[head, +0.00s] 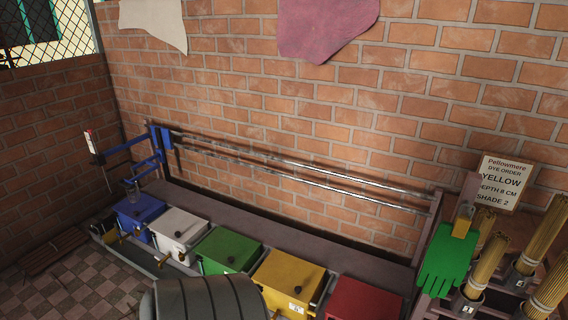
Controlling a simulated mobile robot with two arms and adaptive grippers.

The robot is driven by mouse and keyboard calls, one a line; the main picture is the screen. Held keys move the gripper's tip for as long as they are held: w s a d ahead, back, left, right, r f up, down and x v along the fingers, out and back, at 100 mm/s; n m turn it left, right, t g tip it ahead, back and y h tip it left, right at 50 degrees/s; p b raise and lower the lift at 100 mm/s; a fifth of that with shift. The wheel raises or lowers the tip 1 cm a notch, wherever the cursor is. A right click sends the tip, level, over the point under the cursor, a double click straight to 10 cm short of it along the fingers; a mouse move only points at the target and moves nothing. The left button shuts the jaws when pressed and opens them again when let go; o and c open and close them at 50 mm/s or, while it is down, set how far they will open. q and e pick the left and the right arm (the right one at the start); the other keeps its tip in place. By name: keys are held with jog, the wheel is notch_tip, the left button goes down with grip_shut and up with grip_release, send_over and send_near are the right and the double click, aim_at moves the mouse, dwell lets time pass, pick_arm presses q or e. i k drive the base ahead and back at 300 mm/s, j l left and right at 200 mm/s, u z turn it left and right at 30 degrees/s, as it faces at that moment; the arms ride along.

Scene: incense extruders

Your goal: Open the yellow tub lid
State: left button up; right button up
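The yellow tub (283,272) stands in a row of coloured tubs along the foot of the brick wall, between the green tub (222,246) and the red tub (362,301). Its yellow lid lies flat over the top and looks shut, with a dark knob (298,289) on it. A small white label (296,308) shows on its front. A dark grey ribbed round shape in front hides part of the tub's lower left side. Neither of my grippers shows in the head view.
A white tub (179,226) and a blue tub (138,211) stand farther left. Metal rails (300,177) run along the wall behind.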

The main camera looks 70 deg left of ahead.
aim_at(297, 278)
jog(key=u, duration=2.1)
